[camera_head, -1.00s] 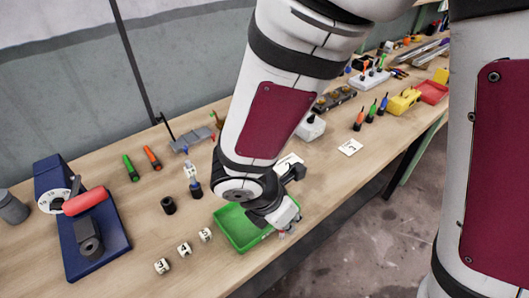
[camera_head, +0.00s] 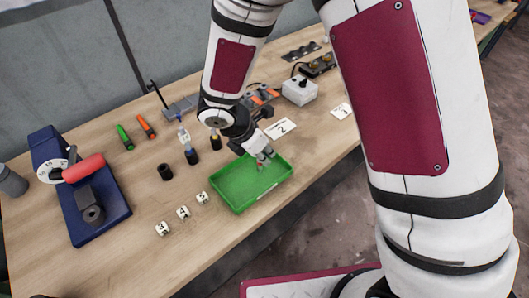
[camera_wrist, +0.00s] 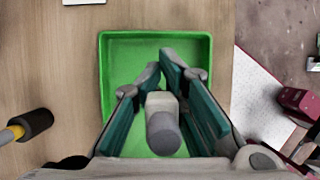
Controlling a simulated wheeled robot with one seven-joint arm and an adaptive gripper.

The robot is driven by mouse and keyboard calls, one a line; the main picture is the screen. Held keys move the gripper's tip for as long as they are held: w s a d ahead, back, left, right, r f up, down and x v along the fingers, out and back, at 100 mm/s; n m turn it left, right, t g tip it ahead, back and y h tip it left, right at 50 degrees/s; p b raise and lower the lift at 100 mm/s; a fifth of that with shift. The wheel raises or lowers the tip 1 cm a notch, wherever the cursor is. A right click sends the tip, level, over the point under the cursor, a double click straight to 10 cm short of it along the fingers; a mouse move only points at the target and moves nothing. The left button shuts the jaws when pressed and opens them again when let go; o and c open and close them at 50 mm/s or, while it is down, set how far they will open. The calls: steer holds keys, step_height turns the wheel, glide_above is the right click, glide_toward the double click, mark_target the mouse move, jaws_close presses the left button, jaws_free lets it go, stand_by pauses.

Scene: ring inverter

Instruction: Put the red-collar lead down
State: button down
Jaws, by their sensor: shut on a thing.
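My gripper (camera_head: 265,155) is over the right part of the green tray (camera_head: 239,204), pointing down. A small reddish spot shows by its fingertips in the head view. Whether the lead touches the tray floor I cannot tell.
Number blocks (camera_head: 183,212) and a black cup (camera_head: 165,172) stand left of the tray. A blue device (camera_head: 92,205) with a red handle is farther left. A card marked 2 (camera_head: 281,128) and a white box (camera_head: 299,92) are behind. The table's front edge is close.

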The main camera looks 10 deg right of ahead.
steer(key=shift+f, duration=0.2)
steer(key=c, duration=1.6)
jaws_free()
steer(key=shift+a+r, duration=0.15)
steer(key=shift+r, duration=0.25)
steer(key=v, duration=1.1)
steer(key=shift+s+r, duration=0.1)
steer(key=shift+r, duration=0.15)
